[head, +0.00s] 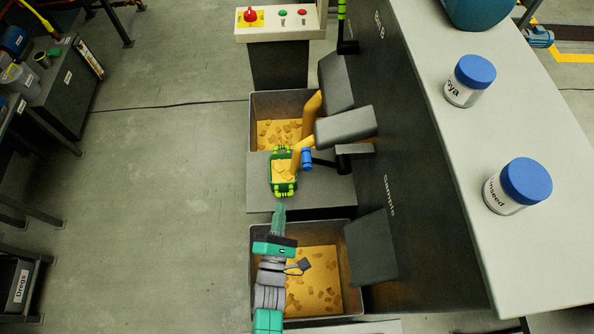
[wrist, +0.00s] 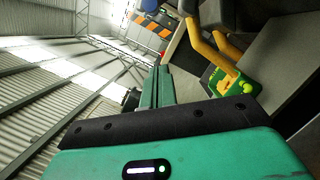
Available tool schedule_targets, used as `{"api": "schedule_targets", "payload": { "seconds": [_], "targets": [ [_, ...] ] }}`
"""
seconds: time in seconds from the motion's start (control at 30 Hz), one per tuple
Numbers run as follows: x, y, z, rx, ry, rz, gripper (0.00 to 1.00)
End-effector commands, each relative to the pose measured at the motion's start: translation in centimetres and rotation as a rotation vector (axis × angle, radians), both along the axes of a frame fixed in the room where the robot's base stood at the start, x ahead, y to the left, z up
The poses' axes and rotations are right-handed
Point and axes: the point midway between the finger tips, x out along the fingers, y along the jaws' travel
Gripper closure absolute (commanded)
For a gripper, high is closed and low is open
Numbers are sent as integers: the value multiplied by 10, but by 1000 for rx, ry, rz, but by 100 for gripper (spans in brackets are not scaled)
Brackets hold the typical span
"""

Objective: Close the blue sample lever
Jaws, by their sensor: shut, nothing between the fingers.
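The blue sample lever (head: 306,159) is a small blue-ended handle on a dark rod at the machine's side, right of a green sample container (head: 293,186) in the head view. A yellow curved stream (head: 299,149) comes down beside it into the container, which holds yellow flakes. My gripper (head: 280,209) is shut and empty, just in front of the container and below the lever in the picture. In the wrist view my shut fingers (wrist: 155,88) point up the picture; the container (wrist: 232,88) and yellow streams (wrist: 203,42) show to their right. I cannot clearly make out the lever there.
The container stands on a grey ledge (head: 325,195) between two bins of flakes, the far bin (head: 253,104) and near bin (head: 353,300). Grey spout covers (head: 345,127) overhang the lever. The machine's "Sample" wall (head: 400,220) bounds the right. Open floor (head: 170,190) lies left.

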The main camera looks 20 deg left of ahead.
Motion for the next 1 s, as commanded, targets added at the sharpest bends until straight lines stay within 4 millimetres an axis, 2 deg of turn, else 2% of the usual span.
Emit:
{"api": "schedule_targets", "payload": {
  "seconds": [0.17, 0.27, 0.73, 0.83, 1.0],
  "targets": [
    [1, 0, 1, 1, -1, 1, 100],
    [9, 1, 2, 2, -1, 0, 100],
    [103, 17, 18, 4, -2, -1, 100],
    [105, 1, 31, 2, -1, -4, 100],
    [109, -10, 40, 2, 1, -1, 100]
  ]
}}
